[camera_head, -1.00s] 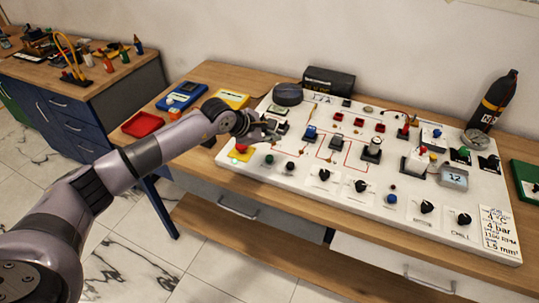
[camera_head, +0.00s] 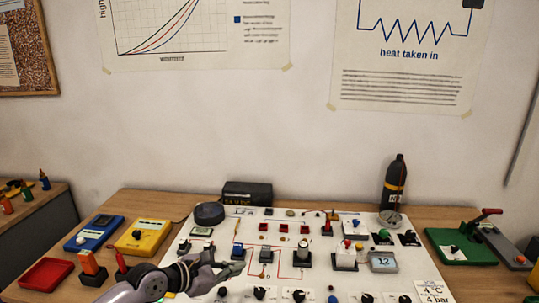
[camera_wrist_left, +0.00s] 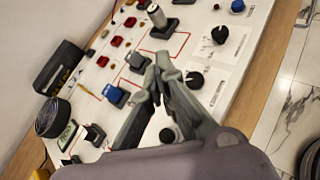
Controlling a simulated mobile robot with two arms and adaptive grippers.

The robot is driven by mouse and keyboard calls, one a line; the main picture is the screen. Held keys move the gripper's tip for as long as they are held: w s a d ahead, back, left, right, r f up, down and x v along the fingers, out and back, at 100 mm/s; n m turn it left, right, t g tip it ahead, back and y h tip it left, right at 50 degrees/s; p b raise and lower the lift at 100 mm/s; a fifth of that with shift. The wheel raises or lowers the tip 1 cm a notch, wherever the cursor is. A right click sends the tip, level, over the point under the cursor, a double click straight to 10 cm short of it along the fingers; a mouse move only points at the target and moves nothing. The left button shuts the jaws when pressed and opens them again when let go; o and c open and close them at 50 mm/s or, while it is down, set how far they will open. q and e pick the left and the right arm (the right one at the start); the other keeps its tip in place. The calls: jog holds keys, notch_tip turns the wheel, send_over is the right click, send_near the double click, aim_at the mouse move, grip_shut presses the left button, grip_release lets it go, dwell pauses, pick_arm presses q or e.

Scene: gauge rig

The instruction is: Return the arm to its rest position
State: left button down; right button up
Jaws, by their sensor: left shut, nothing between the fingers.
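My left gripper (camera_head: 232,268) is over the left front part of the white gauge panel (camera_head: 205,222) in the head view. The left wrist view shows its fingers (camera_wrist_left: 158,72) shut together at the tips with nothing between them. The tips are near a blue switch (camera_wrist_left: 115,96) and a metal-topped lever (camera_wrist_left: 163,22) on the panel. I cannot tell the exact height of the tips above the panel. The left forearm (camera_head: 145,280) comes in at the bottom left. My right gripper does not show.
A red tray (camera_head: 46,273), a blue meter (camera_head: 93,232) and a yellow meter (camera_head: 142,235) lie left of the panel. A dark bottle (camera_head: 394,185) stands at the back right. A green base with a red lever (camera_head: 460,245) is further right.

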pick_arm(q)
jog(key=s+d+r+n+t+h, duration=0.1)
jog(key=s+d+r+n+t, duration=0.15)
jog(key=r+n+t, duration=0.4)
jog(key=s+d+r+n+t+h, duration=0.1)
jog(key=s+r+n+t, duration=0.2)
jog(key=n, duration=0.6)
jog(key=s+a+f+n+y, duration=0.25)
jog(key=a+n+y, duration=0.35)
jog(key=n, duration=0.4)
jog(key=s+a+f+n+y, duration=0.2)
jog(key=a+f+n+y, duration=0.2)
jog(key=a+n+y, duration=0.45)
jog(key=s+a+f+n+g, duration=0.1)
jog(key=s+f+n+g, duration=0.5)
jog(key=s+f+n, duration=0.15)
jog(key=s+d+f+n+g+h, duration=0.1)
jog(key=s+f+n+g+h, duration=0.3)
jog(key=s, duration=0.6)
jog(key=s+d+f+n+g+y, duration=0.1)
jog(key=s+f+g, duration=0.5)
jog(key=s, duration=0.4)
notch_tip(320, 180, down, 29)
jog(key=s, duration=0.2)
jog(key=s+a+f+g, duration=0.1)
jog(key=s+a+f, duration=0.1)
jog(key=s+f, duration=1.2)
jog(key=shift+s+a+b, duration=0.3)
jog(key=shift+s+a, duration=0.05)
jog(key=shift+s, duration=0.5)
